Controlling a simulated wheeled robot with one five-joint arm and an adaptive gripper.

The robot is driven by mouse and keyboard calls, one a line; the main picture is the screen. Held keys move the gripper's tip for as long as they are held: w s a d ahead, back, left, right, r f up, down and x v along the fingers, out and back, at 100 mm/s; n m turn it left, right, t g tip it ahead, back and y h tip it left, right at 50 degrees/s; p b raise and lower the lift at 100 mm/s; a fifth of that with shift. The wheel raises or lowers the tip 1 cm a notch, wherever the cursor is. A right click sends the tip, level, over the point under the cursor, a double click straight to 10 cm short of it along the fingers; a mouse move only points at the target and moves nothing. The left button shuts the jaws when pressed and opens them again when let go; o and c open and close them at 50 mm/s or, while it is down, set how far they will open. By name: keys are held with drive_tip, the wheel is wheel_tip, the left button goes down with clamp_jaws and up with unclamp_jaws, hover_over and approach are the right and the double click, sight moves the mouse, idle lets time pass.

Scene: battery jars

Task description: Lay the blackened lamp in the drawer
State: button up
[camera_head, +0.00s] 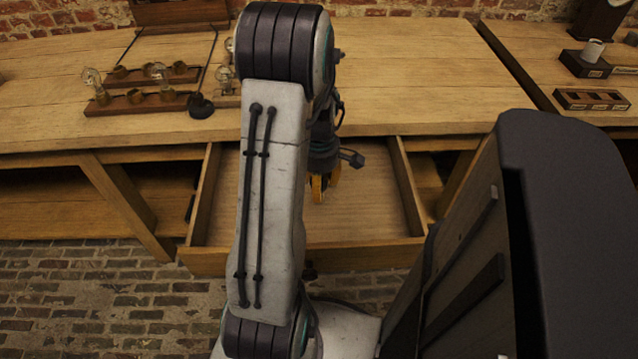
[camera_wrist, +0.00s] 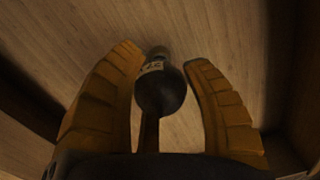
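The blackened lamp (camera_wrist: 160,95) shows in the wrist view, a dark round bulb with a pale label near its base. It is between the two yellow fingers of my gripper (camera_wrist: 166,62). The fingers are apart, with a gap between the lamp and the right finger. The lamp appears to lie on the wooden drawer floor; exact contact is hard to tell. In the head view, my gripper (camera_head: 325,186) is down inside the pulled-out drawer (camera_head: 365,205), and the lamp is hidden there.
Two wooden racks with clear bulbs and brass sockets (camera_head: 135,101) stand on the bench (camera_head: 420,85) at left. A dark round object (camera_head: 201,107) on a cord sits near them. At right are a dark slotted tray (camera_head: 591,100) and a labelled box (camera_head: 585,64). The drawer walls close in around my gripper.

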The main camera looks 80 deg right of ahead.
drive_tip(key=o, duration=0.4)
drive_tip(key=shift+r, duration=0.1)
wheel_tip(320, 180, up, 12)
drive_tip(key=p, duration=0.3)
drive_tip(key=shift+r, duration=0.15)
drive_tip(key=shift+w, duration=0.1)
